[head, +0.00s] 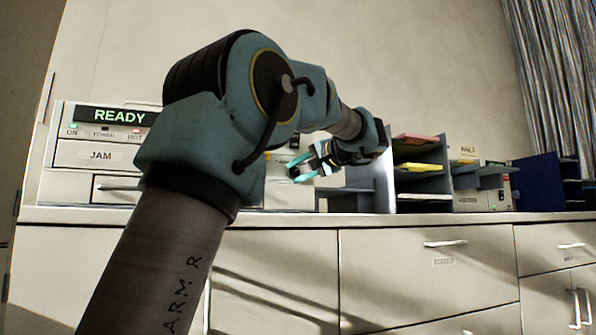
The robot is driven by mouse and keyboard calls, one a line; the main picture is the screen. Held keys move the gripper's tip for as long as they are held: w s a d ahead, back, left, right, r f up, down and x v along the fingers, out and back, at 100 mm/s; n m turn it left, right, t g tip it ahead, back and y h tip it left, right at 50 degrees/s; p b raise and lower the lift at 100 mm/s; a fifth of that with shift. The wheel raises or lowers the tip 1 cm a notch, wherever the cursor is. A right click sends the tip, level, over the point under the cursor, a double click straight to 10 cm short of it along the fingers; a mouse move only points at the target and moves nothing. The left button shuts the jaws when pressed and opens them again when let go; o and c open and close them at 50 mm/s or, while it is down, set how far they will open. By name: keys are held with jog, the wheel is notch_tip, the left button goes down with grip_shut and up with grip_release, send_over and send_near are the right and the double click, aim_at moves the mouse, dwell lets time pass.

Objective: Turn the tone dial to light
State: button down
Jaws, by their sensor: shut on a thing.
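My gripper (299,168), with teal fingers, is at the right part of the pale machine (85,183). It is shut on a small part there, seemingly the tone dial. The dial itself is hidden by the fingers or too small to make out, so its setting cannot be read. The machine has a display (116,117) reading READY. Below it are small lights marked ON and HOT, and a panel (100,155) labelled JAM. My arm hides much of the machine's middle.
The machine stands on a long white counter (440,219) with drawers and doors below. Right of my gripper are grey shelves (423,185) holding coloured paper. Further right are a small device (484,199) with a HALF sign above and a dark blue rack (538,180).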

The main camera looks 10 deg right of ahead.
jog(key=shift+m+y, duration=0.3)
jog(key=shift+m, duration=0.2)
jog(key=c, duration=0.5)
grip_release()
jog(key=p+v, duration=0.1)
jog(key=v, duration=1)
jog(key=shift+f, duration=0.15)
